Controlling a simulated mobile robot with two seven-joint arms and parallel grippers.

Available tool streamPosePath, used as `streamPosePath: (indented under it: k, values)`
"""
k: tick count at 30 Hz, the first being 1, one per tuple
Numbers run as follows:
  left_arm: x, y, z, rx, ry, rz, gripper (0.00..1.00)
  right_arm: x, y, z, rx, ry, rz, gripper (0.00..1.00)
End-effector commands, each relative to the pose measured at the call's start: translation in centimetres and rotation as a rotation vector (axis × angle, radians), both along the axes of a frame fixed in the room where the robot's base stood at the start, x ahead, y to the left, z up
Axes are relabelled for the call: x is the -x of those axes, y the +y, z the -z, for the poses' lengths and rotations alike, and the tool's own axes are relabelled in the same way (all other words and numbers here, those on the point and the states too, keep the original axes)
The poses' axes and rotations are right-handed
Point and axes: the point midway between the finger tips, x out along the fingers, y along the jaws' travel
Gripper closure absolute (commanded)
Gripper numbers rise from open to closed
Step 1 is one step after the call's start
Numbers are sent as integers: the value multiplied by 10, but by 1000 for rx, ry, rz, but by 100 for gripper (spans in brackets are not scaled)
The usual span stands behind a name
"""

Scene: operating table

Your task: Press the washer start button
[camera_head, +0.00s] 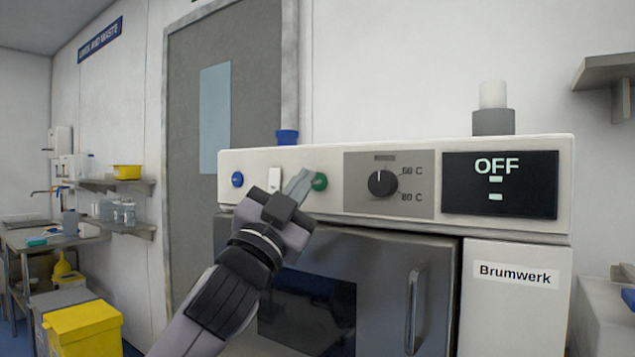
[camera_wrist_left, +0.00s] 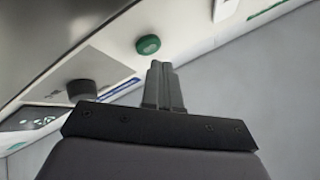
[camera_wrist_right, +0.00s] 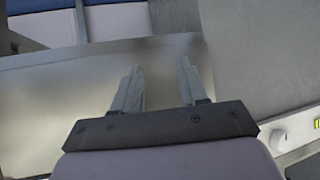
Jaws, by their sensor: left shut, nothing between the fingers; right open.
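The washer (camera_head: 330,215) has a white control panel with a blue button (camera_head: 237,179) at its left end, a green button (camera_head: 319,181), a dial (camera_head: 382,183) and a dark display (camera_head: 500,184) reading OFF. My left gripper (camera_head: 303,180) is shut and empty, its tips just left of the green button in the head view. In the left wrist view the green button (camera_wrist_left: 148,45) shows just beyond and left of the fingertips (camera_wrist_left: 160,68); I cannot tell whether they touch it. My right gripper (camera_wrist_right: 160,80) is open and empty, seen only in its own wrist view.
The washer door has a vertical handle (camera_head: 415,308). A blue cup (camera_head: 287,137) and a grey-white cylinder (camera_head: 493,110) stand on top. A shelf (camera_head: 606,72) juts from the right wall. Yellow bins (camera_head: 82,328) and a side table stand at the far left.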

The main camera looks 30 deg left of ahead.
Motion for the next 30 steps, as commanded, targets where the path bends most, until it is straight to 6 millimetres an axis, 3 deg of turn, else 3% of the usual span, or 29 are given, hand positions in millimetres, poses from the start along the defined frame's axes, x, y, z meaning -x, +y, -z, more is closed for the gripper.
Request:
streamPosePath:
  k: [30]
  values:
    - [-9,-1,0,0,0,0,100,0,-1,-2,1,0,0,57]
